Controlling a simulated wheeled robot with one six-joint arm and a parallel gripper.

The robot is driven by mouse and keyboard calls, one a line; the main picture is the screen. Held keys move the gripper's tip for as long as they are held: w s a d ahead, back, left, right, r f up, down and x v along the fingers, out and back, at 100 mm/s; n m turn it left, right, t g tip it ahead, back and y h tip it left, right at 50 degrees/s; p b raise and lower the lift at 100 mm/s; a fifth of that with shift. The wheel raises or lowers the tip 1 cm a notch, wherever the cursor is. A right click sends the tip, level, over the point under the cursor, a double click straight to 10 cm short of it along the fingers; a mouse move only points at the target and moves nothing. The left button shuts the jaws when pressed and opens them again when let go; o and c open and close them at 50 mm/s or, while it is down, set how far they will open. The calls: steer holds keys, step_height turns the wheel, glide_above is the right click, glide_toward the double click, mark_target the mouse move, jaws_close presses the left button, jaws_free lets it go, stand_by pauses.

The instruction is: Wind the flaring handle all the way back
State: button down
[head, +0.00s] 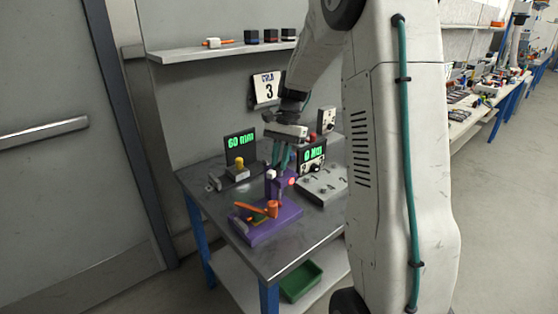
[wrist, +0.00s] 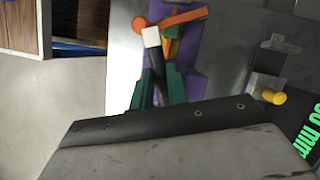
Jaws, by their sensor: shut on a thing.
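A purple flaring tool (head: 262,229) stands on the metal bench, with an orange lever (head: 258,209) low on its front; the lever also shows in the wrist view (wrist: 183,19). My gripper (head: 280,160) points down over the tool's upright post. In the wrist view, its teal fingers (wrist: 157,84) are shut on a dark bar with a white end (wrist: 151,37), which looks like the flaring handle. The fingers hide part of this bar. The bar's exact turn is hard to tell in the head view.
A display reading 60 mm (head: 240,146) with a yellow-knobbed fixture (head: 239,162) stands behind left. A 0 mm display (head: 313,153) and a grey numbered block (head: 325,185) stand right, close to my gripper. A green bin (head: 300,281) is below. The bench's front strip (head: 270,262) is bare.

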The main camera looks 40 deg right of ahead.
steer(key=n, duration=0.2)
steer(key=n+g+h, duration=0.1)
steer(key=n, duration=0.2)
steer(key=shift+w+n+g, duration=0.15)
steer(key=shift+n+g, duration=0.15)
steer(key=n+h, duration=0.1)
steer(key=n, duration=0.1)
steer(key=n+h, duration=0.1)
steer(key=n, duration=0.1)
steer(key=shift+w+a+r+n+g, duration=0.1)
steer(key=shift+n+g, duration=0.2)
steer(key=shift+g, duration=0.1)
steer(key=c, duration=1.4)
jaws_free()
steer(key=shift+o, duration=0.2)
steer(key=v, duration=0.7)
steer(key=shift+w+r, duration=0.2)
steer(key=shift+r, duration=0.1)
